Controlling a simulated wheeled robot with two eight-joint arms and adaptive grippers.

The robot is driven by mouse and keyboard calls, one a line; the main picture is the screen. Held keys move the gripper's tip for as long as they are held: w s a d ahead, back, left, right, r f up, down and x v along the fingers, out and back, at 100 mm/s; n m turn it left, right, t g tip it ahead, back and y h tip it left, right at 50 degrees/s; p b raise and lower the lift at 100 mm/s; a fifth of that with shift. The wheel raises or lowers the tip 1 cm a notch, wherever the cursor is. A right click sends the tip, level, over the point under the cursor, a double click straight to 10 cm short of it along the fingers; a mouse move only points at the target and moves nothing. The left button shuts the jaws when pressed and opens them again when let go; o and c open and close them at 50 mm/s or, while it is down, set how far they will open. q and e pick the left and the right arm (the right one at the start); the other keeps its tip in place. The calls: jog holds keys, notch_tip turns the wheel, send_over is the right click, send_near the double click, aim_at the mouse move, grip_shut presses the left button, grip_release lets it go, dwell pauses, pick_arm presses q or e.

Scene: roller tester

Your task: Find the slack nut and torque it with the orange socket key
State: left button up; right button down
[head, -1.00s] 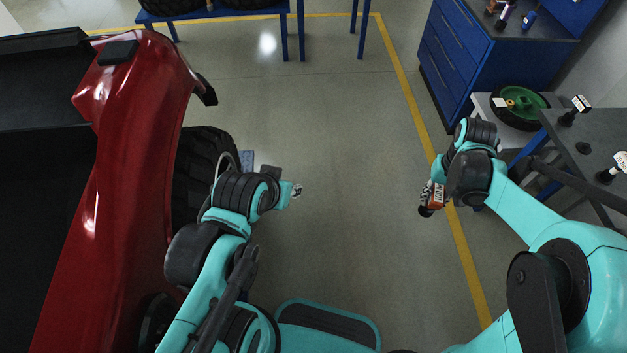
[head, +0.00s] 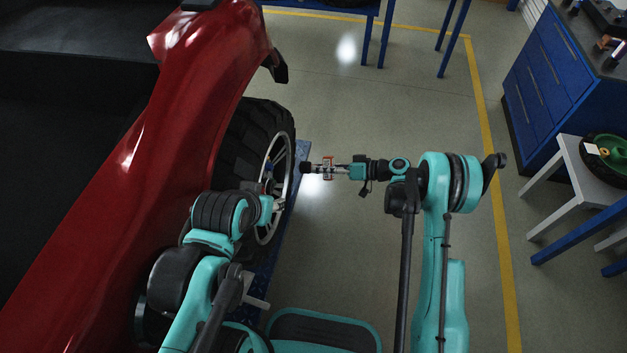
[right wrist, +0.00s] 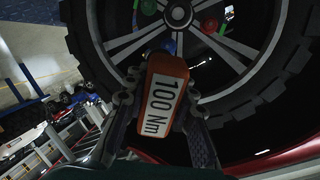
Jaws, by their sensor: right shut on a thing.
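The orange socket key (head: 328,167) is held in my right gripper (head: 340,168), its dark socket end pointing left at the wheel (head: 286,146) of the red vehicle. Which nut is slack cannot be told. The socket end appears apart from the wheel. My left gripper (head: 279,203) is close to the wheel's lower rim; its fingers are too small to read.
The red fender (head: 205,90) overhangs the tyre (head: 238,140). A grey table (head: 560,195) and blue drawer cabinet (head: 545,75) stand at right. The floor between is clear.

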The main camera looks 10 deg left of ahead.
jog(key=a+f+y, duration=0.1)
jog(key=f+y+b, duration=0.1)
jog(key=a+f+y+b, duration=0.1)
jog(key=f, duration=0.1)
jog(key=shift+s+a+n+g, duration=0.2)
jog(key=shift+a+n+g, duration=0.1)
jog(key=shift+a, duration=2.85)
jog(key=shift+a, duration=0.2)
jog(key=shift+w+a, duration=0.1)
jog(key=shift+a, duration=1.2)
jog(key=shift+a, duration=0.15)
